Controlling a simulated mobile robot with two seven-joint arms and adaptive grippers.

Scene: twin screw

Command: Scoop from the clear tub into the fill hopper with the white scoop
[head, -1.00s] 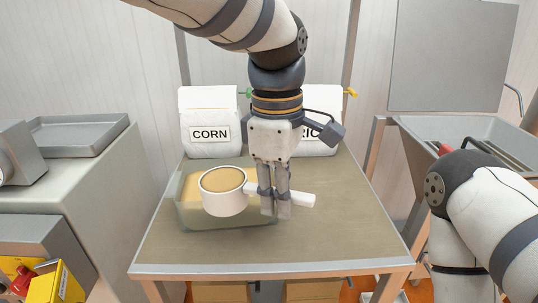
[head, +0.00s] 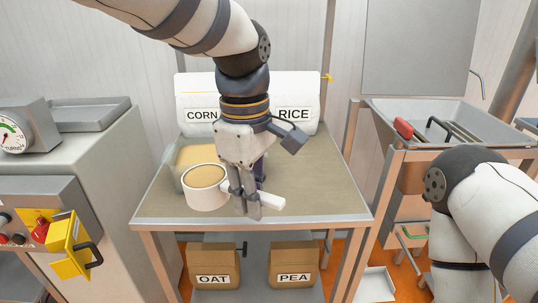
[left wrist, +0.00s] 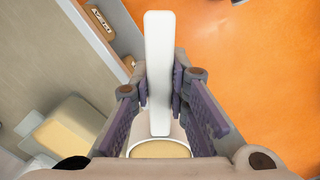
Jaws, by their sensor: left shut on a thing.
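The white scoop (head: 206,197) is full of tan material and held level at the front left of the table. My left gripper (head: 247,207) is shut on its handle. In the left wrist view the handle (left wrist: 158,75) lies between the fingers (left wrist: 159,100), with the filled cup at the bottom edge. The clear tub (head: 188,160), with tan contents, stands behind the scoop, partly hidden by it; it also shows in the left wrist view (left wrist: 62,135). I cannot make out the fill hopper for certain. My right gripper is out of view; only my right arm shows.
CORN (head: 199,100) and RICE (head: 297,104) bags stand at the table's back. A grey machine (head: 85,150) with a gauge and yellow guard (head: 72,245) is left; a metal sink (head: 445,125) is right.

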